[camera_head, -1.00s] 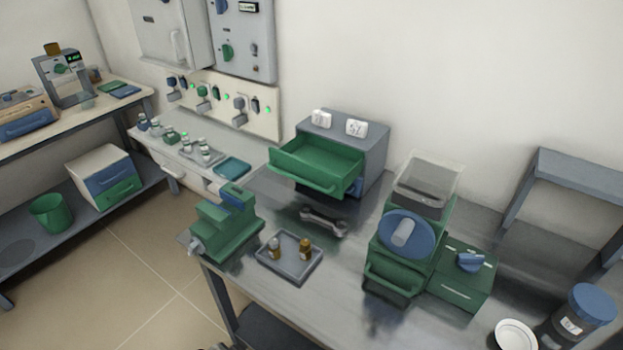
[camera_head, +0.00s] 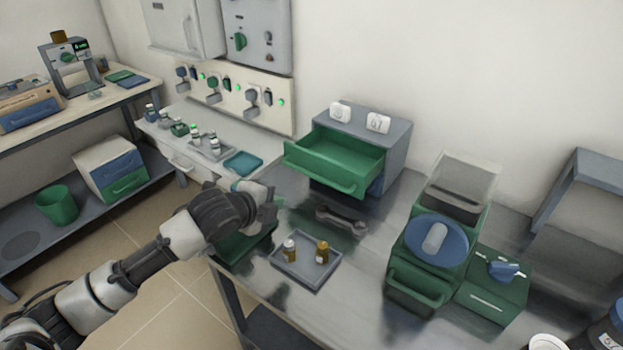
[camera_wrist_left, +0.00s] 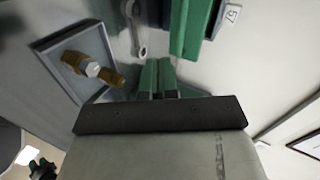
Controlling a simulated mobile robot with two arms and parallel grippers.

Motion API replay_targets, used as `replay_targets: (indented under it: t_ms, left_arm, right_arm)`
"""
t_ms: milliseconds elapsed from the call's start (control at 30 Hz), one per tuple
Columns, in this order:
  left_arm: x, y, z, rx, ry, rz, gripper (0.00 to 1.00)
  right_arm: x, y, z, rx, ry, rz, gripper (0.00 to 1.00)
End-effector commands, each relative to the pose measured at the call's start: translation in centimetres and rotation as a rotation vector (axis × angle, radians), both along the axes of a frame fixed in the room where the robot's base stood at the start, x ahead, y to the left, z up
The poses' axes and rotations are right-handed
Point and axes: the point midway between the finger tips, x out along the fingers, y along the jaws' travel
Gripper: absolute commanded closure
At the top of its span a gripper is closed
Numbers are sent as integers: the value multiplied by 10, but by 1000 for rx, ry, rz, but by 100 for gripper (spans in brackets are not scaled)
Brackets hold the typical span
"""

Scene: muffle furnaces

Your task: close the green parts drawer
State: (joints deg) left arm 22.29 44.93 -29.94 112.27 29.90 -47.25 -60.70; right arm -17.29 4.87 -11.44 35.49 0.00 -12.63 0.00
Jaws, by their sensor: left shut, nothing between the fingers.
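The green parts drawer (camera_head: 333,160) is pulled out of the top of a grey cabinet (camera_head: 392,150) on the metal bench. Its front and handle face the front of the bench. A green part at the top of the left wrist view (camera_wrist_left: 190,25) looks like this drawer. My left gripper (camera_head: 273,207) is in front of the drawer and to its left, apart from it. It is shut and empty, and covers much of a green vise (camera_head: 240,248). In the left wrist view its fingers (camera_wrist_left: 165,94) point toward green surfaces. My right gripper is not in view.
A grey tray (camera_head: 312,275) with two small bottles lies in front of the drawer. A wrench (camera_head: 342,221) lies between them. A green machine with a blue disc (camera_head: 436,241) stands to the right. Clear bench lies between the tray and this machine.

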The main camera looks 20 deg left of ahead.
Motion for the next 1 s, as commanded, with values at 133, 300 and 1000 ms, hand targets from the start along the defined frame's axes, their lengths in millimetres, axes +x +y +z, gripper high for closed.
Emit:
replay_targets:
  t_ms: [133,300,1000]
  left_arm:
    - [11,8,18,62,-58,-42,100]
    - [24,4,13,64,-62,-45,100]
    - [121,-32,-32,64,-61,-44,100]
  right_arm:
    - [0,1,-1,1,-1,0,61]
    - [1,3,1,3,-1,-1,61]
    - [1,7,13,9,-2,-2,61]
